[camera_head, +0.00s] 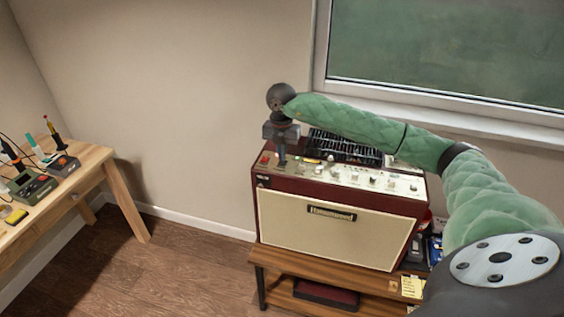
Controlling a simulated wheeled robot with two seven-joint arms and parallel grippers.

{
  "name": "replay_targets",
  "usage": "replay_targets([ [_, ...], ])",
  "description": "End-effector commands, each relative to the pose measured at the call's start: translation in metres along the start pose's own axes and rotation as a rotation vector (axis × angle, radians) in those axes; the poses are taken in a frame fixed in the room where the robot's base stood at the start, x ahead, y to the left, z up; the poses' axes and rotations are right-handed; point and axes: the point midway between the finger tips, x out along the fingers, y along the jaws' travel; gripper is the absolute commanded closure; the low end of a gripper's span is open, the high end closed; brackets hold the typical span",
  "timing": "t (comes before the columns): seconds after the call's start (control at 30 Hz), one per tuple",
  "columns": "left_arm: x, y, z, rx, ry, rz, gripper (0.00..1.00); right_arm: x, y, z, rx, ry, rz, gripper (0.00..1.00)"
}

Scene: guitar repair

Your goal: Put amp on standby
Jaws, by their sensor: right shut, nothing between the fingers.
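My right gripper (282,163) points down at the left part of this panel. It is shut and empty, with its tip at or just above the panel. I cannot tell whether it touches a switch. The gripper hides part of the panel behind it. My left gripper is not in view.
The wooden bench (284,267) has a lower shelf with a dark red item (326,295). Small boxes stand right of the amp. A worktable (90,162) at the left holds soldering tools. The floor (180,265) between is clear. The window sill (475,127) runs behind my right arm.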

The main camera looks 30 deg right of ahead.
Motion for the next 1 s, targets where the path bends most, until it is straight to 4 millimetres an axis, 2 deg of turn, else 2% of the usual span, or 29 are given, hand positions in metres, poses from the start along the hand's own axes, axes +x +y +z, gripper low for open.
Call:
replay_targets([
  [1.0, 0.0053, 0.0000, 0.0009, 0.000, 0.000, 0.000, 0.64, 0.0078, 0.0000, 0.0000, 0.000, 0.000, 0.000, 1.00],
])
